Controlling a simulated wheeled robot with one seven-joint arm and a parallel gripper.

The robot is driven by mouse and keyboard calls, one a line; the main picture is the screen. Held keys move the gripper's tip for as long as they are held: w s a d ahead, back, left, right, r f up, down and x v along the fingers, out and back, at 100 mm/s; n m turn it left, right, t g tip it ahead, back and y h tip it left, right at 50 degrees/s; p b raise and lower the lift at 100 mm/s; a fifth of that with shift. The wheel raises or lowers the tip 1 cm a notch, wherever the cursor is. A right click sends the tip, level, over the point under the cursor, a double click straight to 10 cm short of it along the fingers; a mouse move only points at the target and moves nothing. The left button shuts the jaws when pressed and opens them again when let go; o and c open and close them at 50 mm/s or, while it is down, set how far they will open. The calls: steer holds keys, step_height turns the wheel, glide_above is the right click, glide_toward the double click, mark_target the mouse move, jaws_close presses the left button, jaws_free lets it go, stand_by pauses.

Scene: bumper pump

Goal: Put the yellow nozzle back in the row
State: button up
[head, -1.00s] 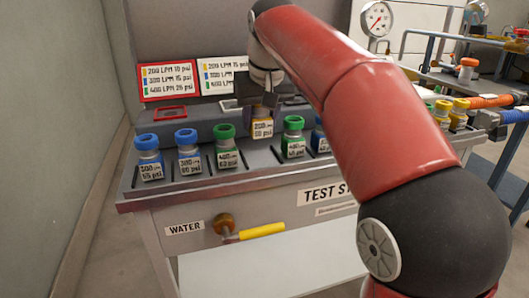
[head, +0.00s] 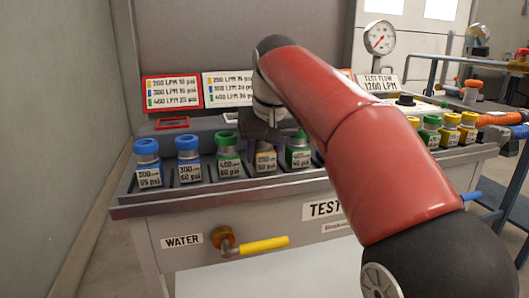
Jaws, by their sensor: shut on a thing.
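The yellow nozzle (head: 264,161), with a yellow-edged label reading 200, is in the front row of the test stand, between two green-topped nozzles, a left one (head: 228,157) and a right one (head: 298,153). Its label is about level with theirs. My gripper (head: 265,142) comes down from above and is shut on its upper part, hiding its top. The nozzle looks upright. I cannot tell whether its base rests fully in its slot.
Two blue-topped nozzles (head: 188,160) stand at the row's left. My red arm hides part of the row to the right. More green and yellow nozzles (head: 449,131) stand beyond it. Rating signs (head: 172,93) stand behind. A yellow-handled water valve (head: 263,244) sticks out in front.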

steer(key=o, duration=1.1)
steer(key=shift+f, duration=0.1)
steer(key=shift+r, duration=0.35)
steer(key=p+v, duration=0.4)
steer(key=v, duration=0.7)
steer(key=shift+s+r, duration=0.25)
steer(key=shift+d, duration=0.15)
steer(key=s+d+f+m, duration=0.1)
steer(key=s+d+f, duration=0.3)
steer(key=s+f, duration=0.3)
steer(key=s+d+f+m+t, duration=0.1)
steer(key=s+d+f, duration=0.4)
steer(key=f, duration=0.6)
steer(key=s+d+f+m+h, duration=0.1)
steer(key=s+d+f, duration=0.4)
steer(key=s+f, duration=0.4)
steer(key=shift+s+d+f, duration=0.1)
steer(key=shift+s+f, duration=0.05)
steer(key=shift+s, duration=0.5)
